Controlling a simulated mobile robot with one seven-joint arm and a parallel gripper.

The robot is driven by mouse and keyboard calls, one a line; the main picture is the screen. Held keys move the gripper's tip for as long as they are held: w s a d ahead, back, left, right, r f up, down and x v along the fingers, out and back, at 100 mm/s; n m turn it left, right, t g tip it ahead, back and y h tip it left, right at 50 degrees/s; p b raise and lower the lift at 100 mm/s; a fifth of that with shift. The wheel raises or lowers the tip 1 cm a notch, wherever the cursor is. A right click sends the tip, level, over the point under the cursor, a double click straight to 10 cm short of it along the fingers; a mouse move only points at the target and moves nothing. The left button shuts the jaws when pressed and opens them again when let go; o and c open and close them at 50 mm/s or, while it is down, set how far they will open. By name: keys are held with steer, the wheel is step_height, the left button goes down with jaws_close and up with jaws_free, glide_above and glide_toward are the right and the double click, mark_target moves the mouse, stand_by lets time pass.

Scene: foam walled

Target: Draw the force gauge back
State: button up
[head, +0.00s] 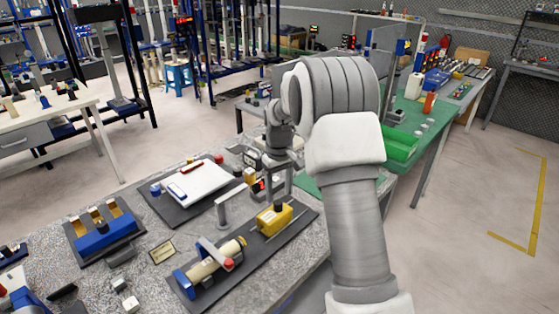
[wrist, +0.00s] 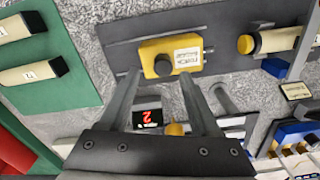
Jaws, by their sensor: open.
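The force gauge (head: 274,219) is a yellow block with a black knob, sitting on a dark base plate (head: 225,283) with a rail beside it. In the wrist view the yellow force gauge (wrist: 187,41) shows its white label and the dark knob (wrist: 162,68). My gripper (wrist: 158,80) is open, with its two fingers pointing toward the gauge. The fingertips appear near the gauge's edge, one on either side of the knob, and hold nothing. Whether they touch the gauge cannot be told. In the head view my gripper (head: 277,183) is above and behind the gauge, partly hidden by my arm.
A cream cylinder in a blue clamp (head: 212,263) lies on the same plate. A grey post (head: 222,208) stands beside the plate. A green mat (wrist: 45,55) shows in the wrist view.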

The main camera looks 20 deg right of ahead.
step_height(320, 180, up, 15)
steer(key=shift+f+p, duration=0.2)
steer(key=shift+p, duration=0.25)
steer(key=s+a+r+m+t, duration=0.1)
steer(key=s+a+r, duration=0.1)
steer(key=s+r, duration=0.45)
steer(key=s+a+r+t, duration=0.2)
steer(key=s+r, duration=0.1)
steer(key=s, duration=0.6)
steer(key=s+a+f+m+t, duration=0.1)
steer(key=s+f, duration=0.1)
steer(key=s, duration=0.6)
steer(key=s+f+t, duration=0.1)
steer(key=s+f, duration=0.1)
steer(key=s, duration=0.6)
steer(key=shift+s+a+f+m+t, duration=0.2)
steer(key=shift+s+a+m+t, duration=0.1)
steer(key=shift+a+m, duration=0.1)
